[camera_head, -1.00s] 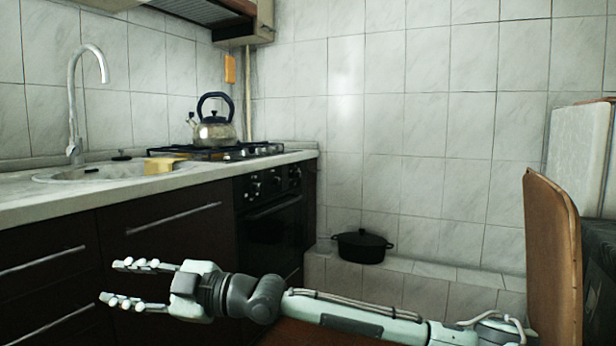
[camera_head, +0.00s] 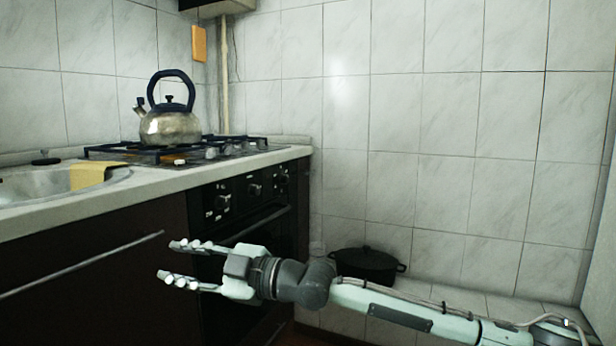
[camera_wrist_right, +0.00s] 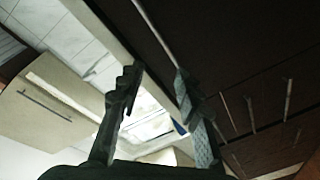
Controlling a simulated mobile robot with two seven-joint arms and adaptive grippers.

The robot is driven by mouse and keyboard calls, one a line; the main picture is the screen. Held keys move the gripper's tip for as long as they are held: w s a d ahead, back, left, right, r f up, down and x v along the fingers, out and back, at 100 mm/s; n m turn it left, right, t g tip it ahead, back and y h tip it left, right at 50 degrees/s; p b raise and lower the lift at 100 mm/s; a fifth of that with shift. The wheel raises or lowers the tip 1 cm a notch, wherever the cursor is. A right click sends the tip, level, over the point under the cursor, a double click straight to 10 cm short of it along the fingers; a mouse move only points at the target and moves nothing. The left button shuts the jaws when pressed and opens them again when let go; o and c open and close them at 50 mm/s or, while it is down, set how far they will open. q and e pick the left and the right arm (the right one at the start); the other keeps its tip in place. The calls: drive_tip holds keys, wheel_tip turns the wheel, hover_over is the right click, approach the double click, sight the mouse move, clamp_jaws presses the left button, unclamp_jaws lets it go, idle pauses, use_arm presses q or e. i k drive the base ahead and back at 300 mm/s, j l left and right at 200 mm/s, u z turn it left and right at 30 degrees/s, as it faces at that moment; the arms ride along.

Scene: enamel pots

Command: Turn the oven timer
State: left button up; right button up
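The black oven (camera_head: 248,245) is built into the counter below the stove, with several knobs on its front panel. One knob (camera_head: 221,202) is at the left, another (camera_head: 254,190) in the middle, and more sit at the right end; I cannot tell which is the timer. My right gripper (camera_head: 180,263) is open and empty, low in front of the dark cabinet left of the oven, below the panel and apart from the knobs. Its two open fingers also show in the right wrist view (camera_wrist_right: 160,95), with no knob visible there. My left gripper is not in view.
A kettle (camera_head: 170,126) stands on the gas stove (camera_head: 222,150). A sink (camera_head: 40,186) with a yellow cloth (camera_head: 92,176) is at the left. A black pot (camera_head: 366,264) sits on a tiled ledge behind my right arm. A long drawer handle (camera_head: 85,264) crosses the cabinet front.

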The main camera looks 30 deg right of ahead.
sight(283, 179)
drive_tip(key=i+l+z, duration=0.15)
drive_tip(key=i+l, duration=0.2)
drive_tip(key=i+l+z, duration=0.1)
drive_tip(key=i+l, duration=0.15)
drive_tip(key=i, duration=0.3)
drive_tip(key=i+l+z, duration=0.15)
drive_tip(key=i, duration=0.3)
drive_tip(key=i+l+z, duration=0.15)
drive_tip(key=i, duration=0.3)
drive_tip(key=l, duration=0.1)
